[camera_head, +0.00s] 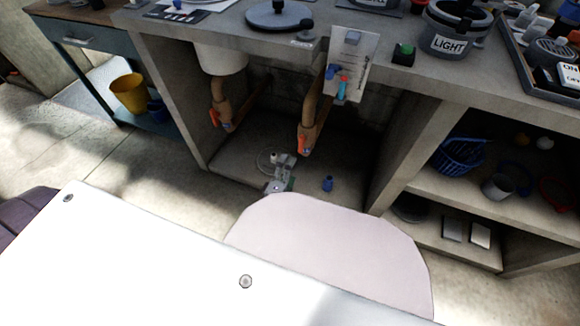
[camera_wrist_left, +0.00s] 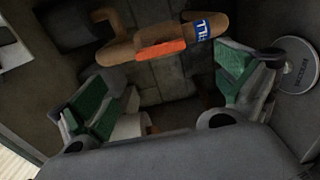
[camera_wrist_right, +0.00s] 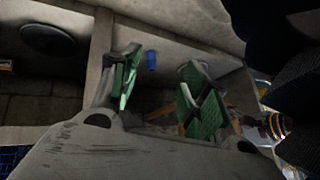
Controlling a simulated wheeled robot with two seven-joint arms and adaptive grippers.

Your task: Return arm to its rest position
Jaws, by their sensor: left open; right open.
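In the left wrist view my left gripper (camera_wrist_left: 170,68) is open, its green-padded fingers wide apart with nothing held. Beyond them is a brown pipe with an orange valve handle (camera_wrist_left: 162,50) and a blue label. In the right wrist view my right gripper (camera_wrist_right: 161,62) is open and empty, its fingers apart. A small blue object (camera_wrist_right: 151,60) shows beyond the gap. In the head view one gripper with a green pad (camera_head: 284,172) is partly visible low inside the open bay under the counter; I cannot tell for certain which. My white arm parts cover the foreground and hide the rest.
The concrete counter (camera_head: 392,80) has walls either side of the bay. Two brown pipes with orange handles (camera_head: 214,117) (camera_head: 301,145) hang there. Shelves at right hold a blue basket (camera_head: 462,154). Floor at left is clear.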

